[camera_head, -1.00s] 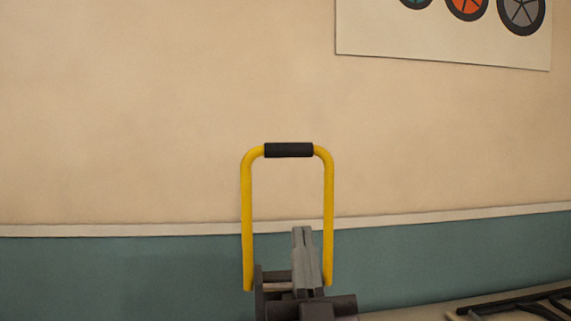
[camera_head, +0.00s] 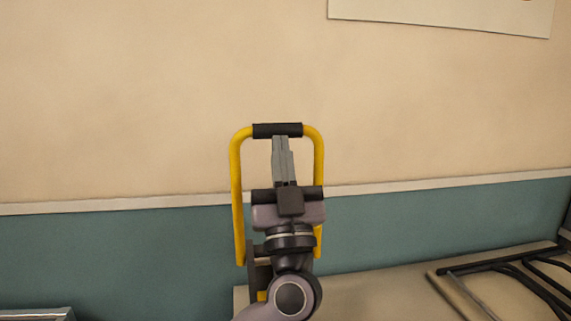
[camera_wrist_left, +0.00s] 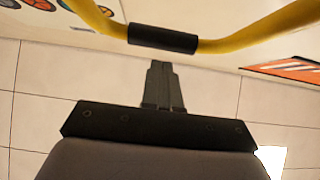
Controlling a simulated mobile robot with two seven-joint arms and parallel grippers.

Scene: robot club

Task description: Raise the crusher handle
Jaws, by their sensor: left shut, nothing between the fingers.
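The crusher handle is a yellow U-shaped bar with a black grip (camera_head: 277,130) across its top, standing upright in the head view. The grip also shows near the top of the left wrist view (camera_wrist_left: 163,38). My left gripper (camera_head: 281,138) is shut and empty, its fingers pointing up between the two yellow side bars, with the tips just under the grip. In the left wrist view the closed fingers (camera_wrist_left: 160,65) end close to the grip; I cannot tell whether they touch it. My arm hides the lower part of the crusher. My right gripper is not in view.
A beige wall with a teal lower band (camera_head: 450,220) stands behind the handle. A black metal frame (camera_head: 510,270) lies on a pale surface at the lower right. A grey-edged object (camera_head: 40,314) shows at the lower left corner. The space around the handle's top looks clear.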

